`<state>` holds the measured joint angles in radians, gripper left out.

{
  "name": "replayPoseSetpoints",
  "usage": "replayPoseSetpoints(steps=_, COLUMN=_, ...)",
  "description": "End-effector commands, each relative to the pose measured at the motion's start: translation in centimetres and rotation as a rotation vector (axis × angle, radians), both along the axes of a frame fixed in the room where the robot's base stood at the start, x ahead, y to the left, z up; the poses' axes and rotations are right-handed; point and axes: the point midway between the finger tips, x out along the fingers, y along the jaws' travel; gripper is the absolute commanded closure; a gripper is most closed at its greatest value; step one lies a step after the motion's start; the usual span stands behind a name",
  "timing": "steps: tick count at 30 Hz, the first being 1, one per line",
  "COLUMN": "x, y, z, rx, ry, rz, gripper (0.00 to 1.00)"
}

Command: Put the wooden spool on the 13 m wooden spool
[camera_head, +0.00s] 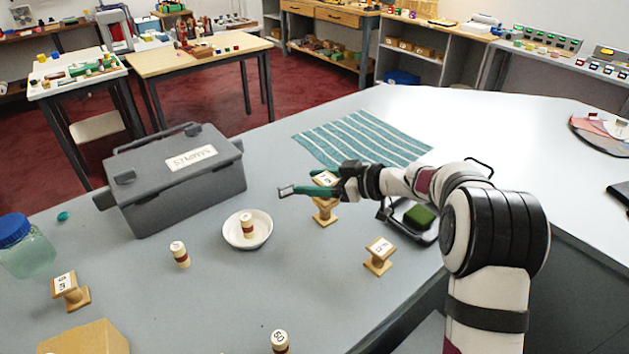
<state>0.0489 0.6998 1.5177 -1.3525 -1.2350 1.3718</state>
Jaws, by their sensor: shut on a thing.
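My gripper (287,191) reaches to the left with its long teal fingers level. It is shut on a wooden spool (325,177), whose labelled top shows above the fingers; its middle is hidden. A second wooden spool (325,215) stands upright on the counter directly below. The fingers cover where the two meet, so I cannot tell whether they touch. The lower spool's label is hidden.
A white bowl (232,239) holds a red-banded cylinder (247,226); similar cylinders (180,255) (280,342) stand nearby. A grey toolbox (180,190), jar (27,255), striped cloth (362,138) and tray with a green block (420,217) surround the area. The front middle counter is mostly clear.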

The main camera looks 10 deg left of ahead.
Motion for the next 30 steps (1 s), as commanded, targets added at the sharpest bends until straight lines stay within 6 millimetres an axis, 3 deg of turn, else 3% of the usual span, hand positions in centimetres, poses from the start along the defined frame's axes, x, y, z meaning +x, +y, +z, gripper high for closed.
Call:
replayPoseSetpoints(steps=7, x=0.0, y=0.0, z=-0.2, rx=0.000, ry=0.001, rz=0.000, gripper=0.89)
replayPoseSetpoints(steps=8, x=0.0, y=0.0, z=-0.2, rx=0.000, ry=0.001, rz=0.000, gripper=0.33)
replayPoseSetpoints(steps=13, x=0.0, y=0.0, z=-0.2, rx=0.000, ry=0.001, rz=0.000, gripper=0.04)
replayPoseSetpoints(steps=23, x=-0.1, y=-0.3, z=0.2, rx=0.001, ry=-0.001, rz=-0.002, gripper=0.04)
replayPoseSetpoints(steps=30, x=-2.4, y=-5.7, z=2.7, rx=0.001, ry=-0.001, rz=-0.005, gripper=0.04)
